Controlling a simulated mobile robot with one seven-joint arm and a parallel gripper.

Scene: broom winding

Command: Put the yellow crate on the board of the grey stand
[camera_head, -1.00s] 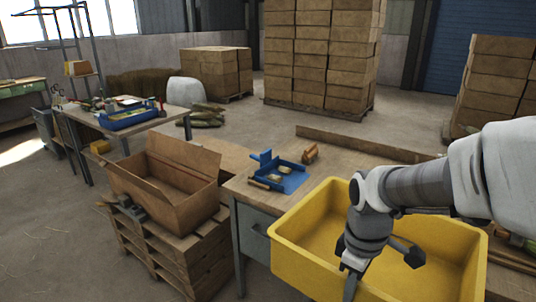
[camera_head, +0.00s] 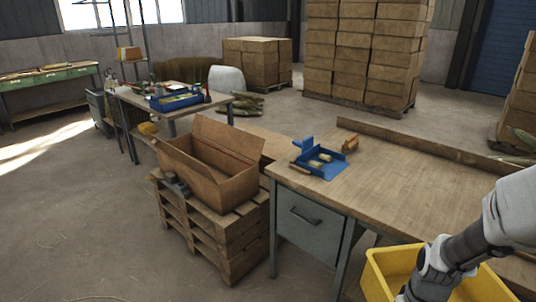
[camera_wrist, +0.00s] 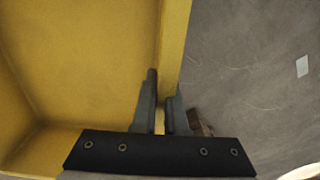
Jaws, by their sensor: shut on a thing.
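The yellow crate (camera_head: 385,268) is at the bottom right of the head view, in front of the workbench and partly cut off by the frame. In the wrist view the crate (camera_wrist: 85,60) fills the left side, with its inside showing. My gripper (camera_wrist: 163,105) is shut on the crate's wall, one finger on each side. The floor shows beyond that wall. In the head view my wrist covers part of the crate and the fingertips are out of sight. I cannot make out a grey stand with a board for certain.
A wooden workbench (camera_head: 400,185) with a blue tray (camera_head: 322,168) lies behind the crate. An open cardboard box (camera_head: 205,175) sits on stacked pallets (camera_head: 235,235). A tall grey metal frame (camera_head: 129,70) is at the back left. The left floor (camera_head: 70,210) is clear.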

